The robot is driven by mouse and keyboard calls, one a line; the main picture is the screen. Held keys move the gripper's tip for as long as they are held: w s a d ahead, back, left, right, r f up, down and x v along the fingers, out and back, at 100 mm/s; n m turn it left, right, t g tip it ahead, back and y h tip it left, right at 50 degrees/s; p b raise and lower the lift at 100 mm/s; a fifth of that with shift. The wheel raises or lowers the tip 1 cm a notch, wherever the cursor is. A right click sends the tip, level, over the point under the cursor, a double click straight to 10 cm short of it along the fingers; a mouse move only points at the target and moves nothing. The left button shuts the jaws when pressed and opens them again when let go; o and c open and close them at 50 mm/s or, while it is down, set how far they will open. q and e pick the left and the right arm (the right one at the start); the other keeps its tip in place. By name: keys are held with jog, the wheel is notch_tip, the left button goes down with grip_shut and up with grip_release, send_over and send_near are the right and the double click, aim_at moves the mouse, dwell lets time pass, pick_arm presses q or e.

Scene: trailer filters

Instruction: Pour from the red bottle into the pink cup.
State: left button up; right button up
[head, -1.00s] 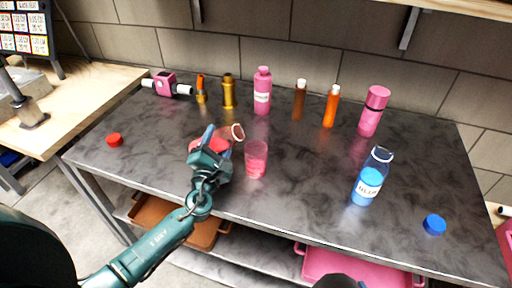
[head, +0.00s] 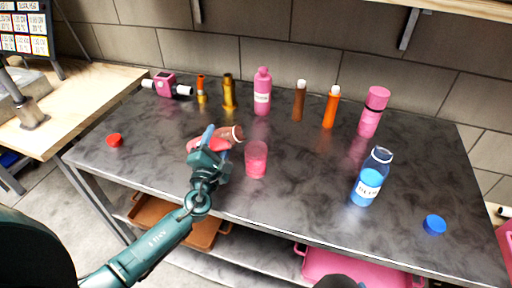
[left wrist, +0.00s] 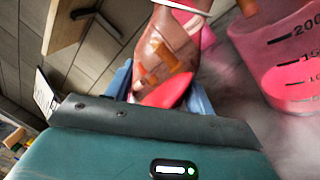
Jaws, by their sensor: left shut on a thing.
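My left gripper (head: 208,141) is shut on the red bottle (head: 228,133), which is tipped far over with its open neck toward the right. The pink cup (head: 256,153) stands upright on the table, just right of and below the bottle's mouth. In the left wrist view the see-through bottle (left wrist: 172,38) with red liquid is between the fingers, and the cup (left wrist: 250,45) with its marks and pinkish-red liquid is at the right. I cannot make out a stream between them. My right gripper is out of view.
A red cap (head: 114,140) lies at the left of the dark table (head: 300,205). A blue bottle (head: 370,185) and blue cap (head: 434,224) are at the right. Several bottles, including a pink one (head: 262,92), and a pink fitting (head: 166,86) line the back.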

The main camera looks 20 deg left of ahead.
aim_at(217, 131)
pick_arm(q)
jog(key=shift+a+r+m+p, duration=0.2)
jog(key=shift+r+m+p, duration=0.25)
jog(key=shift+m, duration=0.45)
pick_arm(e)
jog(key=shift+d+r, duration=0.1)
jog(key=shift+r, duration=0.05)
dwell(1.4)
pick_arm(q)
jog(key=shift+a+r+m+h+p, duration=0.1)
jog(key=shift+r+m+h+p, duration=0.35)
jog(key=shift+m, duration=0.35)
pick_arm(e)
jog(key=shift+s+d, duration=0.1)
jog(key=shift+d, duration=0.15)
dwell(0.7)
pick_arm(q)
jog(key=shift+d+r+m+p, duration=0.2)
jog(key=shift+r+m+p, duration=0.3)
jog(key=shift+p, duration=0.1)
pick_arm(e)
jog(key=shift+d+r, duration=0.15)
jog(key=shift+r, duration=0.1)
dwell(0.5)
pick_arm(q)
jog(key=shift+r, duration=0.15)
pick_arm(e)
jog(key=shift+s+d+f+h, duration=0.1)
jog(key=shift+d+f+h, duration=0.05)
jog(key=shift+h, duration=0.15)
